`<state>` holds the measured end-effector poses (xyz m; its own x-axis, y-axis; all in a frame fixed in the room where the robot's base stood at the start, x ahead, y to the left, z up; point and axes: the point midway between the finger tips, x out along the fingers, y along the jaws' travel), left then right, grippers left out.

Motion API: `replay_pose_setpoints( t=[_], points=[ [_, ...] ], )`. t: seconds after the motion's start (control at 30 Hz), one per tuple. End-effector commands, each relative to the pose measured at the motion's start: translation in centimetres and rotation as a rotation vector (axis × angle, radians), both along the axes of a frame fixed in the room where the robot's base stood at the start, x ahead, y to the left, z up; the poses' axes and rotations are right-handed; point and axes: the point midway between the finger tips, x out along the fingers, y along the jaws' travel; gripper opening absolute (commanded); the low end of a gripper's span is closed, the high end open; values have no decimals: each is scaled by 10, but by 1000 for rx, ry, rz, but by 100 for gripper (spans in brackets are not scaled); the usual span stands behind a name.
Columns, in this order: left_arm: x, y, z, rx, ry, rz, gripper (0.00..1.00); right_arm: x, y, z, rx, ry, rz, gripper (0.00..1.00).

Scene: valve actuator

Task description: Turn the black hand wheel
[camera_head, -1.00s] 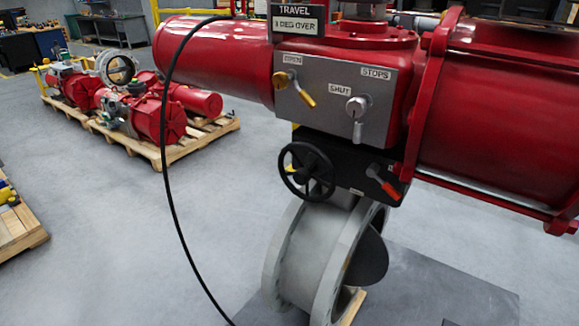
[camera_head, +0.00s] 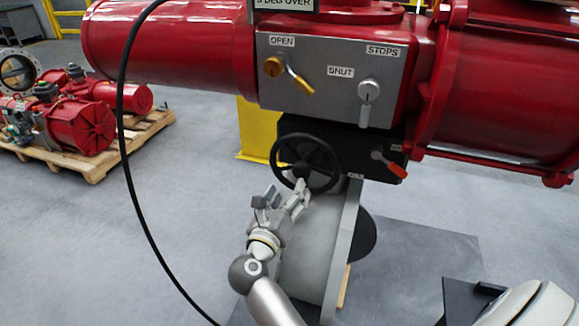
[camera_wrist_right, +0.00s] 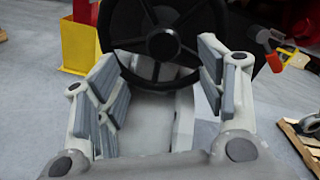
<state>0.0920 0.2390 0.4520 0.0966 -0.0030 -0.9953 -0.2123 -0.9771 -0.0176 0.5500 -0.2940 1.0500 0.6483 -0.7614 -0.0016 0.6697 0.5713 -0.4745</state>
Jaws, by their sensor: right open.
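The black hand wheel (camera_head: 306,163) sits on the black gearbox below the grey panel of the red actuator. My right gripper (camera_head: 281,190) is open just in front of and below the wheel in the head view. In the right wrist view the wheel (camera_wrist_right: 163,40) shows large at the top, with its hub and spokes facing me. The open fingers of my right gripper (camera_wrist_right: 158,85) stand to either side of the wheel's lower rim. I cannot tell whether they touch it. My left gripper is not in view.
A red-handled lever (camera_head: 388,163) is right of the wheel. The panel has a yellow OPEN lever (camera_head: 290,75) and a grey SHUT lever (camera_head: 368,100). A black cable (camera_head: 125,170) hangs left. A pale pipe flange (camera_head: 345,240) is below. A yellow post (camera_head: 258,130) stands behind.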

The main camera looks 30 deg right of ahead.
Motion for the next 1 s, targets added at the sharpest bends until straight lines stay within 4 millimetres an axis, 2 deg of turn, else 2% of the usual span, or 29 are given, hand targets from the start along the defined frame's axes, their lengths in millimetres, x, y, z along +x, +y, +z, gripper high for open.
replay_pose_setpoints(
  t=[0.3, 0.5, 0.73, 1.0],
  points=[
    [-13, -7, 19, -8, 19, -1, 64, 34, -41, 5, -7, 2, -2, 64],
    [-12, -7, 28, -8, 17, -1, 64, 56, -65, 3, -8, 3, 1, 64],
    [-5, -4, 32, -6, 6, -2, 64, 67, -79, 1, -5, 3, 1, 64],
    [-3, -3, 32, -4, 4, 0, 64, 68, -80, 0, -5, 3, 1, 64]
  ],
)
